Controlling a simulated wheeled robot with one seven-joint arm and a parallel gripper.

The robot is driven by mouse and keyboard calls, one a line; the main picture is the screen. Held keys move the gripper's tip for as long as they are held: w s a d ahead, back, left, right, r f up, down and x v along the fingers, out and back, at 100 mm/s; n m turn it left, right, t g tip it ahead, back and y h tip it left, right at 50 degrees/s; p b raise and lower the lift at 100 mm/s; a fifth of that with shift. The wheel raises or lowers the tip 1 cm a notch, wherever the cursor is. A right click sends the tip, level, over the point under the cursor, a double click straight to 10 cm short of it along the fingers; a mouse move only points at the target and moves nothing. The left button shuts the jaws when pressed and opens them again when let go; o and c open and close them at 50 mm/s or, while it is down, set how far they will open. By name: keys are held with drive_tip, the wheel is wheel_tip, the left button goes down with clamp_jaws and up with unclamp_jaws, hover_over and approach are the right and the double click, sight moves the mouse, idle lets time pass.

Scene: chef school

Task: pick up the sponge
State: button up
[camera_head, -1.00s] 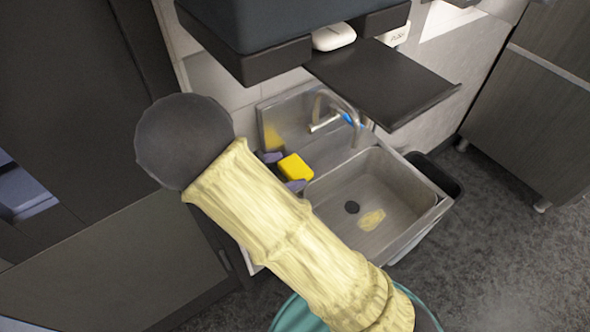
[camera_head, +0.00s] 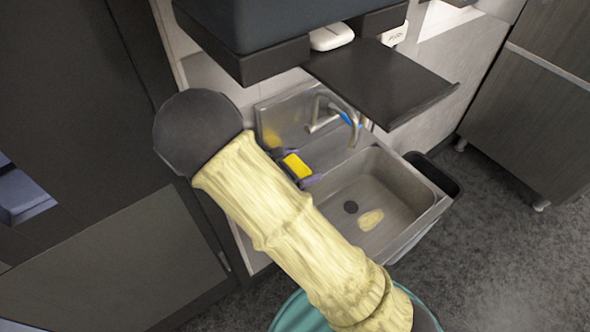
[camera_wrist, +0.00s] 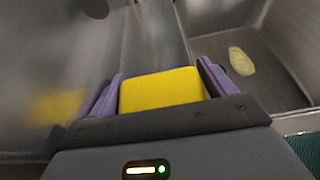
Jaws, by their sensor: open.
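In the wrist view the sponge (camera_wrist: 161,90) lies between the two purple fingers of my gripper (camera_wrist: 158,80). The fingers are open, one on each side of it; I cannot tell whether either touches it. In the head view my gripper (camera_head: 295,168) is mostly hidden behind my arm, with small purple finger parts showing beside the sponge. The near part of the sponge is hidden by my gripper in the wrist view.
The sink basin (camera_head: 395,192) with a drain and a pale yellowish patch lies right of the sponge. A curved faucet (camera_head: 336,108) stands behind it. A dark shelf (camera_head: 382,82) overhangs above. A dark bin (camera_head: 436,174) stands to the right, and a wall is behind.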

drive_tip(key=shift+a, duration=0.15)
drive_tip(key=shift+c, duration=0.4)
drive_tip(key=c, duration=0.5)
drive_tip(key=shift+c, duration=0.2)
